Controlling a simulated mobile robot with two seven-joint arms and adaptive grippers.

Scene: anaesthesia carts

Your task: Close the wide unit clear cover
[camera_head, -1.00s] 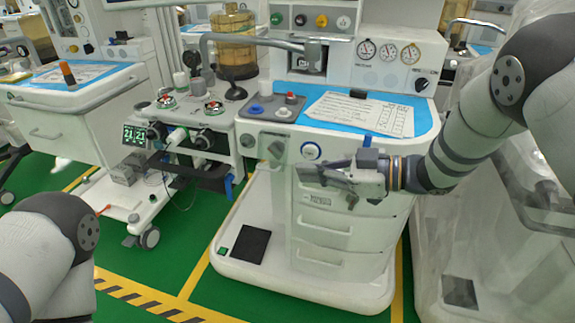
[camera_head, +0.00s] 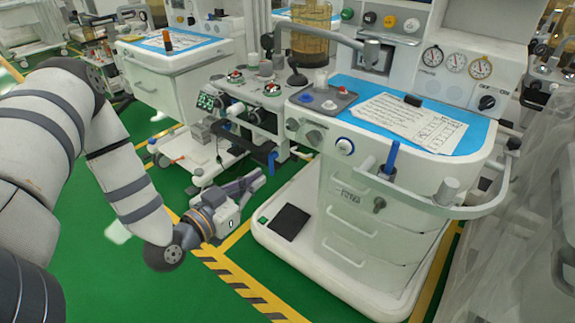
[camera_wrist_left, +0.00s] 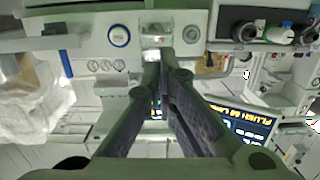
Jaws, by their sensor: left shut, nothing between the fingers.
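The wide unit (camera_head: 395,190) is the white cart with a blue top and drawers, right of centre in the head view. A small clear cover (camera_wrist_left: 157,30) shows on its front panel in the left wrist view, beside a blue-ringed dial (camera_wrist_left: 119,36). In the head view the cover's area (camera_head: 312,136) is small, and I cannot tell how far it is open. My left gripper (camera_head: 256,180) is shut and empty, low in front of the panel and left of the cart. Its fingers (camera_wrist_left: 161,56) point towards the panel in the wrist view. My right gripper is out of view.
A curved rail (camera_head: 430,207) with a blue post (camera_head: 391,157) juts from the cart's front. A paper sheet (camera_head: 408,122) lies on the cart top. Green floor is free in front.

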